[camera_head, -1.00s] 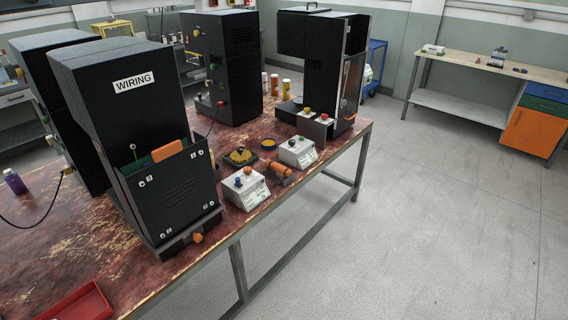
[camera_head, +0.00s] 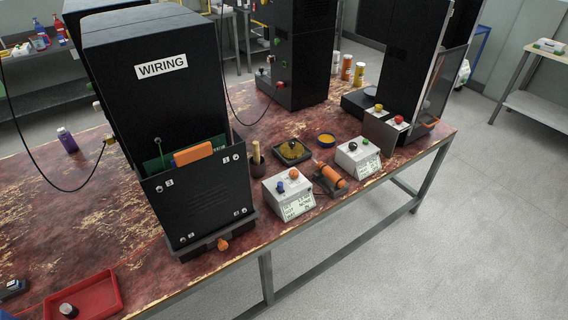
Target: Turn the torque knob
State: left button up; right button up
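I cannot tell for sure which part is the torque knob. An orange knob (camera_head: 222,244) sticks out at the foot of the black machine marked WIRING (camera_head: 195,150). A white control box (camera_head: 290,194) carries a blue knob (camera_head: 280,187) and an orange knob (camera_head: 294,174). The box labels are too small to read surely. An orange cylindrical tool (camera_head: 330,175) lies in a dark holder between the boxes. Neither gripper is in view.
A red tray (camera_head: 78,298) sits on the worn red table (camera_head: 40,225) at lower left. A purple bottle (camera_head: 67,140) stands at far left. Floor at right is clear.

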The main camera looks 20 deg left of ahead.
aim_at(293, 174)
jog(key=u, duration=0.5)
jog(key=i, duration=0.7)
jog(key=u, duration=0.55)
